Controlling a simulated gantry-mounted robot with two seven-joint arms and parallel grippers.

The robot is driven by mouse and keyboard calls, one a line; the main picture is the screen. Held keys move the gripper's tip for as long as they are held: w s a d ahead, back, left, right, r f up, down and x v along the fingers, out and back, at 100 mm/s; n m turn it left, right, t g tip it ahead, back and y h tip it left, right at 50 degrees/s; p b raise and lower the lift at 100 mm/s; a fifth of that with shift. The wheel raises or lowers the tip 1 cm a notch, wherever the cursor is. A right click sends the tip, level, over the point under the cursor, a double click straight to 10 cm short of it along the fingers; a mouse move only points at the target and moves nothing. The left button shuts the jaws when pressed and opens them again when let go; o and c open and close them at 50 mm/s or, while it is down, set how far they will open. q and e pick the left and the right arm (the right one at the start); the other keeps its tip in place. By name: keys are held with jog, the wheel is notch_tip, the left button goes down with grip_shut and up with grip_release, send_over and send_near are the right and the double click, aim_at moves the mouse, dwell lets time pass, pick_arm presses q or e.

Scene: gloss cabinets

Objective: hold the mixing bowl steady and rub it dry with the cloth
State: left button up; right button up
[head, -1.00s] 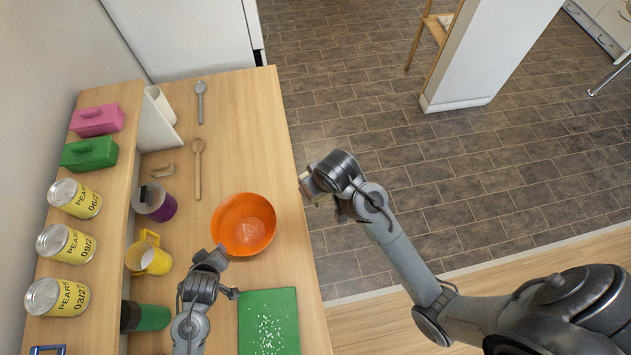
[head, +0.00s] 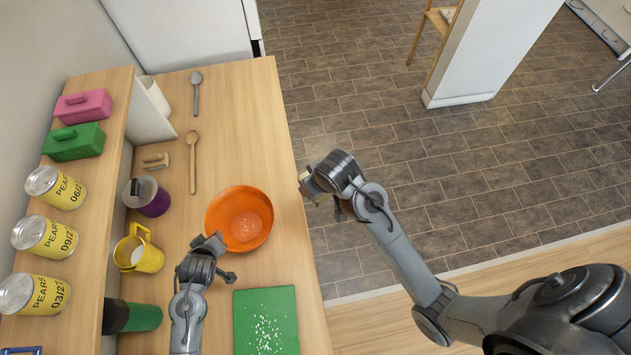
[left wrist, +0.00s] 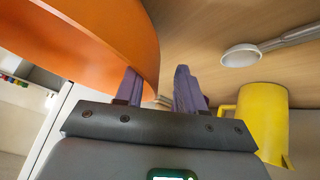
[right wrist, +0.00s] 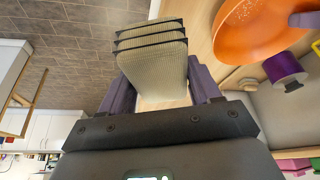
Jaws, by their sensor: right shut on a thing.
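The orange mixing bowl (head: 240,222) stands upright on the wooden counter, with white specks inside. My left gripper (head: 227,258) is open at the bowl's near rim. In the left wrist view the bowl's orange wall (left wrist: 75,35) reaches into the gap between the left fingers (left wrist: 158,90); I cannot tell whether they touch it. My right gripper (head: 308,188) is at the counter's right edge, right of the bowl and apart from it. In the right wrist view it (right wrist: 160,92) is shut on the folded, ribbed beige cloth (right wrist: 150,62). The cloth is mostly hidden in the head view.
A green board (head: 266,322) with white bits lies near the bowl. A yellow mug (head: 148,257), a purple canister (head: 153,200), a dark green bottle (head: 140,317) and a wooden spoon (head: 192,165) are to its left. A raised shelf (head: 100,200) holds cans and boxes. The far counter is mostly clear.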

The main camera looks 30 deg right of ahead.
pick_arm(q)
jog(key=shift+c, duration=0.3)
grip_shut()
jog(key=shift+p, duration=0.4)
pick_arm(e)
jog(key=shift+r, duration=0.4)
pick_arm(q)
jog(key=shift+o, duration=0.4)
grip_release()
jog(key=v, duration=1.2)
